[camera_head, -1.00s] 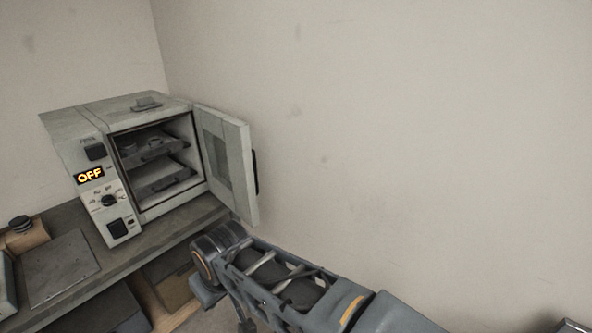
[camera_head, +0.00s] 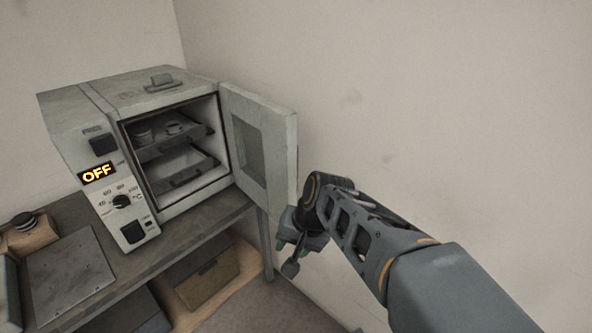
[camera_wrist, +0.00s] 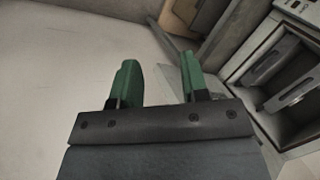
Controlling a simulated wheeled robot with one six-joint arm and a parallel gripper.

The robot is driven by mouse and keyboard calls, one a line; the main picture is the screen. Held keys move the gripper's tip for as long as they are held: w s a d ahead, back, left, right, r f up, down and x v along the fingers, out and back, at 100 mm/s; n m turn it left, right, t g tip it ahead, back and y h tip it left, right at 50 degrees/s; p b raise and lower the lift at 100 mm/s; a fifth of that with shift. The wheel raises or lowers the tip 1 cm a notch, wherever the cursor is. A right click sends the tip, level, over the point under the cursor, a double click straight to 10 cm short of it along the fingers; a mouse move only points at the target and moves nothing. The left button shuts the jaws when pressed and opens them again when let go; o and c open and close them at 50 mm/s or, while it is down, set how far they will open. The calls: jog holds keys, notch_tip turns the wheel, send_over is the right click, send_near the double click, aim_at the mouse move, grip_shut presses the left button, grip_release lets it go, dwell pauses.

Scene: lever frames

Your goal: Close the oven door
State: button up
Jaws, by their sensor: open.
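The oven (camera_head: 155,90) is a grey-white box at the left, with an orange OFF display on its front panel. Its door (camera_head: 278,135) is hinged at the right and stands wide open, with a window in it. Inside, two shelves show, with small items on the upper one. My gripper (camera_head: 296,246) is open and empty, below and in front of the door's lower free edge, apart from it as far as I can tell. In the wrist view, its green fingers (camera_wrist: 160,76) have nothing between them. The oven's open chamber (camera_wrist: 284,85) is at the right there.
The oven stands on a grey bench (camera_head: 190,238), with a brown box (camera_head: 208,280) on the shelf below. The wall (camera_head: 430,100) is bare behind the door and arm.

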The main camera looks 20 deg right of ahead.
jog(key=w+d+f+m+t+y+b, duration=0.2)
jog(key=w+d+m+t+y+b, duration=0.5)
jog(key=w+d+m+t, duration=1)
jog(key=w+a+m+g+h, duration=0.1)
jog(key=w+a+m+g, duration=0.3)
jog(key=w, duration=0.6)
jog(key=m, duration=0.2)
jog(key=shift+w+m, duration=0.25)
jog(key=shift+m, duration=0.15)
jog(key=shift+c, duration=0.3)
grip_shut()
